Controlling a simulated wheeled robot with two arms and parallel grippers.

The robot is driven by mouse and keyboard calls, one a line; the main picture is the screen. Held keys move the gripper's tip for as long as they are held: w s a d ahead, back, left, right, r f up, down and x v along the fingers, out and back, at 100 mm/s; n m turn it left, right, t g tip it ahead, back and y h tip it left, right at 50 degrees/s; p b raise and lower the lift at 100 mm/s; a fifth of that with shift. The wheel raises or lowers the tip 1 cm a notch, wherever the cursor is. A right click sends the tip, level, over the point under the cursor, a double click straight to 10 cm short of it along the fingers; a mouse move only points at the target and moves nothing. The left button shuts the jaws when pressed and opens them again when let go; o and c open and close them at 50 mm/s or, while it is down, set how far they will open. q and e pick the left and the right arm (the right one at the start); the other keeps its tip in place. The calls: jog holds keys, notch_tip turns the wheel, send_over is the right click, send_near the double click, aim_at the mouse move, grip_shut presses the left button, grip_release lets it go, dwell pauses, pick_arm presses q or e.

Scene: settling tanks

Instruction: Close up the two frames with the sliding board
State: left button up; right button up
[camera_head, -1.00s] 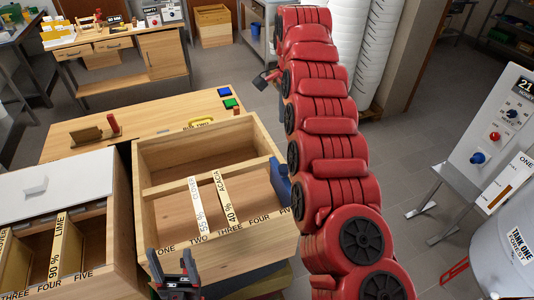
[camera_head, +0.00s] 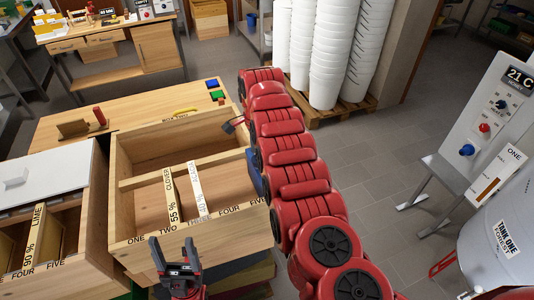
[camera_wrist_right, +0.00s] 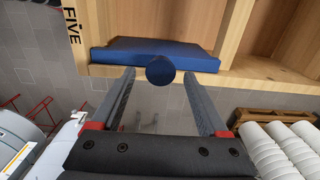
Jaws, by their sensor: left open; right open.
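A wooden box (camera_head: 200,236) with numbered slots holds two frames side by side, a clover frame (camera_head: 172,198) and a second frame (camera_head: 198,190). The blue sliding board (camera_head: 255,178) is at the box's right end, partly hidden by my right arm. In the right wrist view the board (camera_wrist_right: 120,55) lies at the wooden wall beside the word FIVE, and its round knob (camera_wrist_right: 160,70) faces me. My right gripper (camera_wrist_right: 158,76) is open, with its fingertips on either side of the knob, apparently not gripping it. My left gripper (camera_head: 174,253) is open and empty before the box's front wall.
A second box (camera_head: 75,215) with a white cover (camera_head: 50,178) and a lime frame (camera_head: 35,235) stands left. Behind is a table (camera_head: 135,112) with small blocks. White tubs (camera_head: 320,50) stand behind my right arm, and a tank (camera_head: 500,245) stands right.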

jog(key=shift+a+f, duration=0.1)
jog(key=shift+f, duration=0.45)
jog(key=shift+a+r, duration=0.1)
grip_shut()
dwell(1.0)
